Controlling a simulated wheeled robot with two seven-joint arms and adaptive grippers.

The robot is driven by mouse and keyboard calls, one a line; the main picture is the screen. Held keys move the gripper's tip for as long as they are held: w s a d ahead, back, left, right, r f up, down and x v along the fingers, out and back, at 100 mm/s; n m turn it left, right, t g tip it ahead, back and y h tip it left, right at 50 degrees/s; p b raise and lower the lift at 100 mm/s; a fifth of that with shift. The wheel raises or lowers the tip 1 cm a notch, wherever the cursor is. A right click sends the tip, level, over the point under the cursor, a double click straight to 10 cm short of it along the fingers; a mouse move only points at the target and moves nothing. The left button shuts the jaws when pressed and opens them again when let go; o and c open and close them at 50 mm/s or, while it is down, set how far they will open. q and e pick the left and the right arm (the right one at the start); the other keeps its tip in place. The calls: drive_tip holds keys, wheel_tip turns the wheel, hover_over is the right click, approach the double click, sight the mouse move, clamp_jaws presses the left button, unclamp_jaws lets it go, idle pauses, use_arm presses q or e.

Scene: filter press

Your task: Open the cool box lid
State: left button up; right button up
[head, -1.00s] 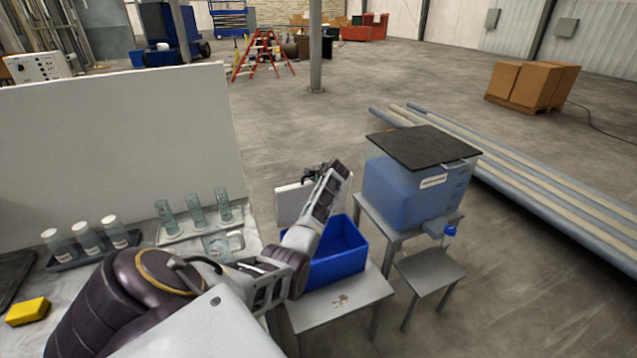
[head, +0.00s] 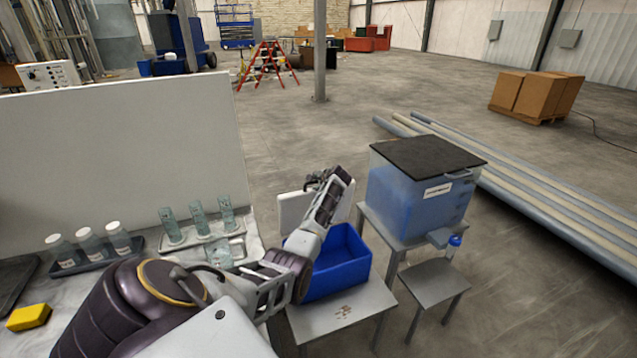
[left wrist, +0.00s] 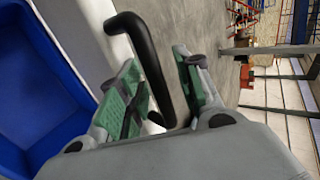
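The cool box is an open blue box (head: 335,283) on a low grey table, and its inside is visible. Its white lid (head: 290,209) stands about upright at the far side, partly hidden by my left arm. My left gripper (head: 325,178) is up beside the lid. In the left wrist view, its green-padded fingers (left wrist: 162,85) are apart, with the lid's black handle (left wrist: 150,62) between them. Gaps show beside the handle, so I see no firm grip. The blue box interior (left wrist: 35,95) fills the left of that view. My right gripper is not in view.
A blue tank (head: 408,195) with a dark cover stands on a stand to the right, above a small stool (head: 432,282). On the left, a bench holds bottles, glass cylinders and a yellow sponge (head: 28,317). Pipes lie on the floor at right.

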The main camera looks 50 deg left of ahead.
use_arm(q)
drive_tip(key=shift+d, duration=0.15)
drive_tip(key=v, duration=1.1)
drive_tip(key=shift+d+r, duration=0.2)
drive_tip(key=shift+d, duration=0.1)
idle(0.4)
drive_tip(key=shift+s, duration=0.1)
idle(0.6)
